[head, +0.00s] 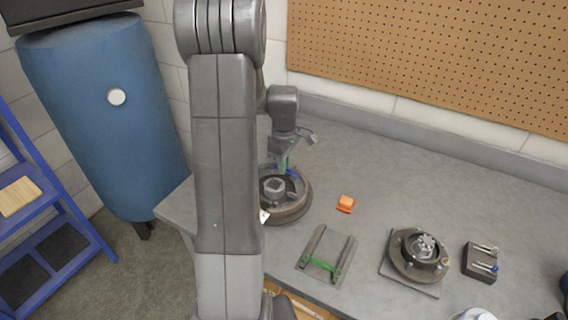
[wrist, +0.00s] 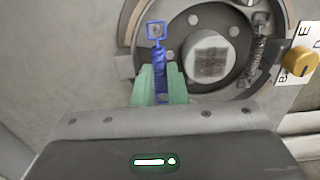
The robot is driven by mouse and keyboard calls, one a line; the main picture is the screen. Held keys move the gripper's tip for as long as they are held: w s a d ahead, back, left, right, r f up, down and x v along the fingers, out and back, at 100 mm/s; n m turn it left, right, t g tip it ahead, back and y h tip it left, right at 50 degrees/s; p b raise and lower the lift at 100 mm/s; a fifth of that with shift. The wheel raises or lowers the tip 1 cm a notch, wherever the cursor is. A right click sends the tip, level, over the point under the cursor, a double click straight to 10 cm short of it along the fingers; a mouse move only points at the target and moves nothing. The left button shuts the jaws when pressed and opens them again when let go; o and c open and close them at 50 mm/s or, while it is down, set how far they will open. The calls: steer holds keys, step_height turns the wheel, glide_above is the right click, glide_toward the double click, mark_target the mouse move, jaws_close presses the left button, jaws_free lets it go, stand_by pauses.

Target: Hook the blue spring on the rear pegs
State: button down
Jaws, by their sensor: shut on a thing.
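The blue spring (wrist: 159,62) is held upright between the green fingertips of my gripper (wrist: 160,88) in the wrist view. Its far end is a square loop that stands clear of the fingers; its near end is hidden between them. The spring lies over the left part of the round brake assembly (wrist: 228,18), beside the square hub (wrist: 209,57). I cannot tell whether the loop touches a peg or which studs are the rear pegs. In the head view my gripper (head: 284,163) is low over the brake assembly (head: 290,213), and the spring shows only as a bit of blue.
A dark coil spring (wrist: 255,57) and a yellow knob (wrist: 299,61) are at the right of the assembly. On the bench are an orange block (head: 345,204), a rack with a green band (head: 325,263), another hub unit (head: 420,255) and a tool block (head: 480,268). The bench behind is clear.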

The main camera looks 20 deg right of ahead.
steer(key=shift+f+b, duration=0.65)
steer(key=shift+f, duration=0.3)
stand_by(1.6)
steer(key=c, duration=1.4)
jaws_free()
steer(key=c, duration=0.3)
steer(key=shift+r+p, duration=2.5)
steer(key=shift+r, duration=1.1)
steer(key=shift+f, duration=0.15)
